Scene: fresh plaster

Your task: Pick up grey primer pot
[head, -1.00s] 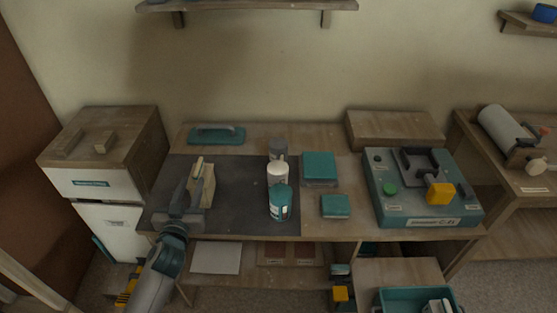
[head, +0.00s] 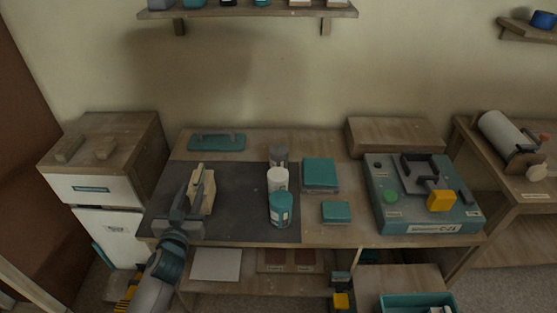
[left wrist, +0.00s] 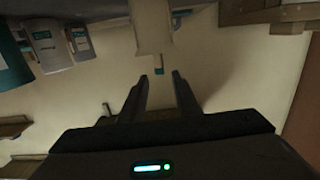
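The grey primer pot (head: 279,154) stands at the back of a row of three pots on the dark mat, partly hidden behind the white pot (head: 278,179). A teal pot (head: 280,211) stands in front of both. In the left wrist view, the grey pot (left wrist: 79,40), white pot (left wrist: 48,45) and teal pot (left wrist: 12,65) show at the upper left. My left gripper (head: 198,181) is over the mat, left of the pots and apart from them. Its fingers (left wrist: 160,85) are apart with nothing held; a pale wooden tool (left wrist: 152,28) shows beyond the tips. My right gripper is out of view.
The dark mat (head: 240,200) has free room between my left gripper and the pots. Teal boxes (head: 320,173) and a teal machine (head: 405,215) stand to the right. A teal float (head: 217,141) lies behind. A wall shelf (head: 250,13) hangs above.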

